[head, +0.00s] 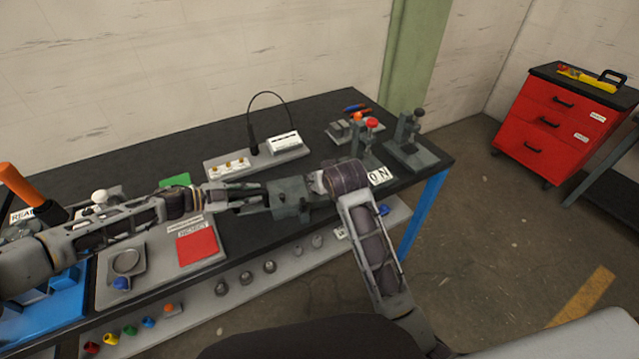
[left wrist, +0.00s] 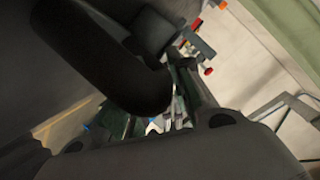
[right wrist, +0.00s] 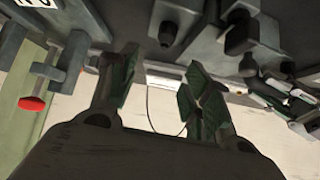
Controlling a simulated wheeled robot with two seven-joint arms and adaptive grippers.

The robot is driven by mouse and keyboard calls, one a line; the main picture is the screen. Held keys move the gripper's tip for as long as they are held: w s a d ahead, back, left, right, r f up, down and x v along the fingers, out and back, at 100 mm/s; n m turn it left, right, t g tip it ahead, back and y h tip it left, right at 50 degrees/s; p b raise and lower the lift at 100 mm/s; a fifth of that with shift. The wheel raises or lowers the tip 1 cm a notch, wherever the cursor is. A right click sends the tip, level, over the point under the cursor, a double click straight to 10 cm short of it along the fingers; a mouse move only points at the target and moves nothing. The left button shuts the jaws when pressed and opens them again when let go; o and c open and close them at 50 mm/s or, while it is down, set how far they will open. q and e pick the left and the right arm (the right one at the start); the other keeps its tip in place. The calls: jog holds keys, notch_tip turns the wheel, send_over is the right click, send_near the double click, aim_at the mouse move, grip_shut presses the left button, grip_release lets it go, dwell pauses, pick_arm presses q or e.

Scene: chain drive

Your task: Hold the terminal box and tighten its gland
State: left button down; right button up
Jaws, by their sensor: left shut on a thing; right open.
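The terminal box, a grey block (head: 289,198), is in the middle of the head view, above the front part of the bench. My left gripper (head: 258,197) reaches it from the left and is shut on it. My right gripper (head: 319,184) is just right of the box in the head view, with its fingers mostly hidden by my wrist. In the right wrist view my right gripper (right wrist: 158,92) is open, with nothing between its fingers. A dark fitting on a grey block (right wrist: 177,22) shows above the fingers; I cannot tell whether it is the gland. The left wrist view is mostly blocked by dark shapes.
A grey plate (head: 290,156) with brass parts and a looped black cable (head: 270,95) lies behind the box. Grey fixtures (head: 410,150) stand at the back right, one near a red knob (head: 371,123). A red square (head: 196,248) and round grey knobs (head: 269,266) lie nearer.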

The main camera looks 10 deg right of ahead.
jog(key=w+a+r+n+t, duration=0.2)
jog(key=w+r, duration=0.2)
jog(key=r, duration=0.7)
jog(key=w+a+r+n+t, duration=0.1)
jog(key=w+r, duration=0.3)
jog(key=r, duration=0.6)
jog(key=w+a+r+n+t, duration=0.2)
jog(key=w+r, duration=0.3)
jog(key=r, duration=0.6)
jog(key=w+d+f+n+g+h, duration=0.1)
jog(key=d+f+n+g, duration=0.15)
jog(key=f, duration=0.55)
jog(key=w+d+f+n+g, duration=0.1)
jog(key=f+g, duration=0.3)
jog(key=f, duration=0.4)
jog(key=s+d+f+n+g, duration=0.1)
jog(key=s+f+n+g, duration=0.7)
jog(key=f, duration=0.3)
jog(key=shift+s+n, duration=0.6)
jog(key=shift+n, duration=0.15)
